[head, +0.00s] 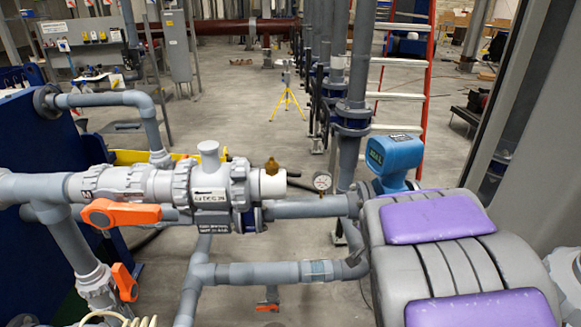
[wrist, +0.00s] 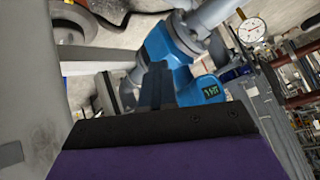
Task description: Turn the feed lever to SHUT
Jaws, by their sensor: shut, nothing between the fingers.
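Orange lever handles show in the head view. The largest handle (head: 120,213) lies roughly horizontal on the grey plastic valve assembly (head: 150,185) at left. A smaller orange handle (head: 124,282) sits lower, tilted along a sloping pipe. Another small orange handle (head: 267,307) is low at the bottom centre. Labels are too small to read, so I cannot tell which is the feed lever. No orange handle shows in the wrist view. My gripper (wrist: 155,85) is shut and empty in the wrist view, its dark finger in front of a blue meter (wrist: 185,65); the gap between them is unclear.
The blue meter (head: 395,155) stands on pipework right of centre, beside a pressure gauge (head: 322,181). Grey pipes (head: 275,271) run low across the front. A red ladder (head: 428,80) and yellow tripod (head: 287,103) stand behind. Open floor (head: 235,110) lies beyond the pipes.

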